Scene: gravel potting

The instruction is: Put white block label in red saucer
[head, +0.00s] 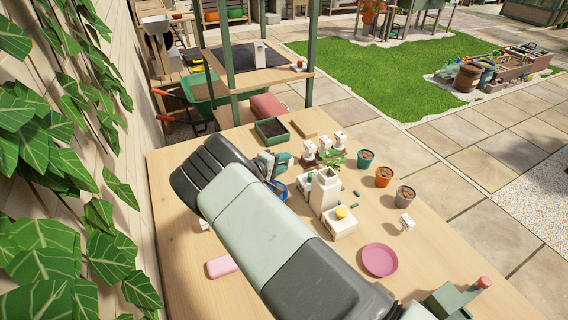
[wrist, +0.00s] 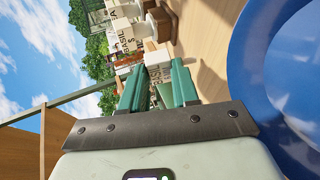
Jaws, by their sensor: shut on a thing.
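In the wrist view my gripper (wrist: 155,72) is shut on a white block label (wrist: 161,92) with dark lettering, held between the green fingers. In the head view my gripper (head: 282,160) is at the far end of my arm, by the blue dish (head: 279,189); the held label cannot be made out there. The blue dish also shows large and close at the right of the wrist view (wrist: 240,70). The pinkish-red saucer (head: 380,260) lies at the right front of the table, apart from my gripper, and looks empty.
Several other white labels (head: 325,143) stand behind a leafy plant (head: 334,159). A white bottle-like container (head: 324,191) and a yellow-topped white box (head: 341,223) stand between my gripper and the red saucer. Small pots (head: 384,176) line the right edge. My arm covers the table's middle.

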